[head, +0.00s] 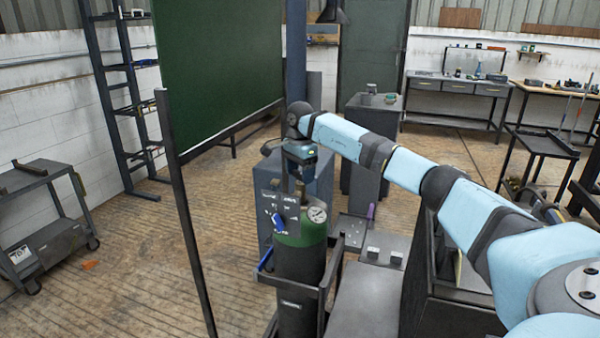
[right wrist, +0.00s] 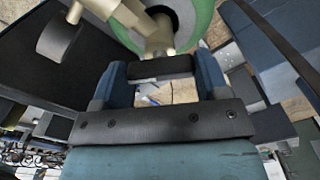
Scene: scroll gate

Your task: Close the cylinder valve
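The gas cylinder (head: 300,271) stands upright in a dark frame, with a green shoulder (head: 305,236) and a round pressure gauge (head: 317,214) at its top. My right gripper (head: 291,180) points down over the cylinder's top, its fingertips largely hidden in the head view. In the right wrist view the brass valve (right wrist: 157,40) rises in front of the green shoulder (right wrist: 195,18). The two blue fingers stand apart, with a dark block (right wrist: 160,67) spanning between their tips, by the valve stem. I cannot tell whether it is the valve's handle or finger pads. My left gripper is out of view.
A dark plate with labels and a blue knob (head: 278,222) is close beside the cylinder top. A green board (head: 218,70) on a tall post stands to the left. A grey bench top (head: 363,300) lies right of the cylinder. Open wooden floor (head: 150,270) is at the left.

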